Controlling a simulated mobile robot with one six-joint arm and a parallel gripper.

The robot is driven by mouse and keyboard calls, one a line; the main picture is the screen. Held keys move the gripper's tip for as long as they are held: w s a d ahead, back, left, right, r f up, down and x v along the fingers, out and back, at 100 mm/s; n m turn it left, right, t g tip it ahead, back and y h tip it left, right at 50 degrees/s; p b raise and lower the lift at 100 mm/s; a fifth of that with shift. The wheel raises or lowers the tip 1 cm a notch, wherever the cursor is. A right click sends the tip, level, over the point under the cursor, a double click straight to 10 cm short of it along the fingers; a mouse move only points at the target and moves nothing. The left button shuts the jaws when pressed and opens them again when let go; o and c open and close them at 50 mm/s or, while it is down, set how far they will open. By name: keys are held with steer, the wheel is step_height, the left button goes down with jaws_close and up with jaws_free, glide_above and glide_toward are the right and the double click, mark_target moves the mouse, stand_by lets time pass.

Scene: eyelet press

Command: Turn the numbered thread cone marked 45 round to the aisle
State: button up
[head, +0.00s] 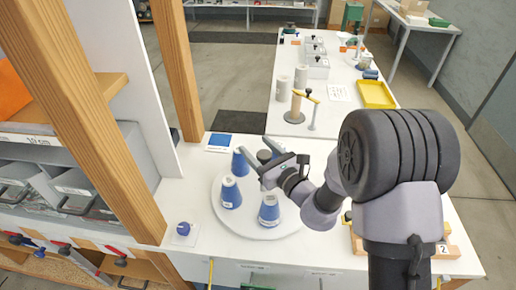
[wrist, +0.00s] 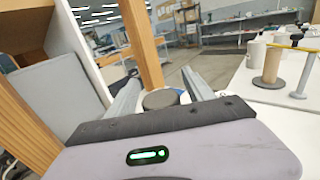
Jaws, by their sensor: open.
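Several blue thread cones stand upright on a round white turntable (head: 290,222): one at the front (head: 269,213), one at the left (head: 231,194) and one at the back left (head: 239,164). The front and left cones carry small white labels, too small to read, so I cannot tell which is 45. A dark round knob (head: 264,156) rises near the turntable's middle. My gripper (head: 257,155) is open above the turntable, close to the knob. In the wrist view the knob (wrist: 161,99) shows between the spread fingers; nothing is held. My arm hides the turntable's right part.
A blue-topped button (head: 183,229) sits at the front left of the white table. A small blue-screened panel (head: 219,141) lies behind the turntable. A wooden post (head: 178,70) and shelving stand left. A farther table holds a yellow tray (head: 376,94).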

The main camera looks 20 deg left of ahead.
jaws_close()
steer(key=shift+n+g+y, duration=0.3)
steer(key=shift+n+g, duration=0.1)
steer(key=shift+g, duration=0.2)
steer(key=shift+s+a+n+g+y+b, duration=0.1)
steer(key=shift+s+n+g+y+b, duration=0.3)
steer(key=shift+n+g, duration=1.45)
steer(key=shift+s+a+n+g+y+b, duration=0.1)
steer(key=shift+s+n+g+y+b, duration=0.35)
steer(key=shift+n+g, duration=1.4)
steer(key=shift+s+n+g+y+b, duration=0.3)
steer(key=shift+n+g+b, duration=0.3)
steer(key=shift+g, duration=2.3)
steer(key=shift+s+n+g+h, duration=0.2)
steer(key=shift+n+g+h, duration=0.15)
steer(key=shift+n+g, duration=0.6)
jaws_free()
